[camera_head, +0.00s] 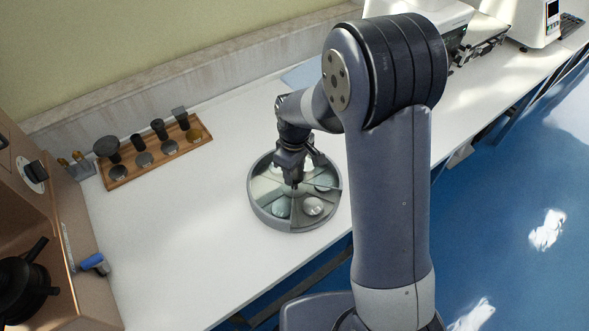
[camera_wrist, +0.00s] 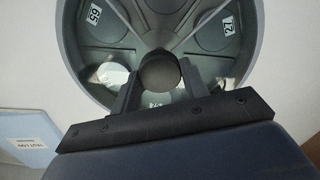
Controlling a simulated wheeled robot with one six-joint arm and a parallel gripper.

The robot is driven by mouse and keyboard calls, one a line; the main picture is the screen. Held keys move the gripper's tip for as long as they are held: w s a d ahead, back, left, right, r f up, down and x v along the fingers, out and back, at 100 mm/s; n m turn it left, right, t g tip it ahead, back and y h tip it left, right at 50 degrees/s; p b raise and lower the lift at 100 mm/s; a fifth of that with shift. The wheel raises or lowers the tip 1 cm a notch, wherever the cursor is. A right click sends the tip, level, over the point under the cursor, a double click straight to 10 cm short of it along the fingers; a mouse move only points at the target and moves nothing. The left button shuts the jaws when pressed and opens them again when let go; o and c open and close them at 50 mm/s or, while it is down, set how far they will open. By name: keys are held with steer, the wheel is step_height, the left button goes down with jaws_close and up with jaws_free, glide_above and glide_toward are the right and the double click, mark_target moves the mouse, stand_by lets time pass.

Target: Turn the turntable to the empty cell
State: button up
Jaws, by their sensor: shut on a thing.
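The turntable (camera_head: 255,211) is a round grey tray on the white bench, split by thin walls into wedge-shaped cells. Silvery round pieces (camera_head: 313,206) lie in some front cells. The far cells are partly hidden by my arm. In the wrist view, the turntable (camera_wrist: 72,62) has a dark round knob (camera_wrist: 160,72) at its centre, and number labels (camera_wrist: 227,25) show in several cells. A bright round piece (camera_wrist: 108,73) lies in the left cell. My gripper (camera_head: 294,184) points down at the turntable's middle, its fingers shut on the knob from both sides.
A wooden rack (camera_head: 158,158) with dark-handled parts and discs stands at the back left. A brown machine (camera_head: 35,190) and a blue-capped item (camera_head: 95,263) are at the left. White instruments (camera_head: 535,22) stand at the far right. A light blue sheet (camera_wrist: 28,140) lies beside the turntable.

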mark_target(295, 173)
stand_by(0.5)
steer(key=o, duration=1.4)
step_height(295, 173, up, 11)
steer(key=shift+f, duration=0.1)
step_height(295, 173, down, 11)
steer(key=shift+r, duration=0.1)
